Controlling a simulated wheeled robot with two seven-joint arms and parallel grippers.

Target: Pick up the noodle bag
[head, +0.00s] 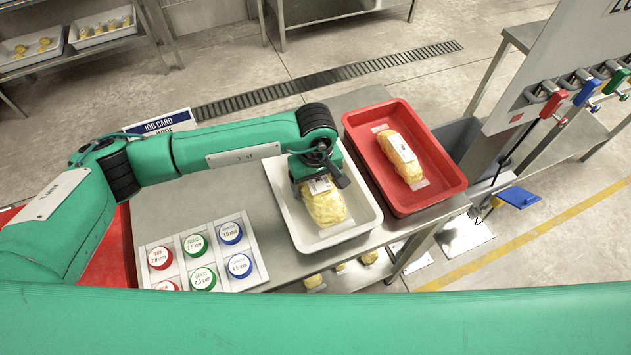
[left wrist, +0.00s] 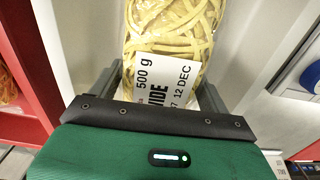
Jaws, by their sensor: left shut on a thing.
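A noodle bag (head: 325,207) with yellow noodles and a white label is in the white tray (head: 301,244) on the steel table in the head view. My left gripper (head: 318,180) is over the bag's far end and shut on it. In the left wrist view the noodle bag (left wrist: 172,50) is between the two grey fingers of the left gripper (left wrist: 160,88), its label reading 500 g and 12 DEC. I cannot tell whether the bag is clear of the tray floor. My right gripper is not in view.
A red tray (head: 456,181) with another noodle bag (head: 405,158) stands right of the white tray. A card with several round red, green and blue discs (head: 202,257) lies to the left. A job card sign (head: 158,123) stands behind my left arm. More bags sit on a lower shelf.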

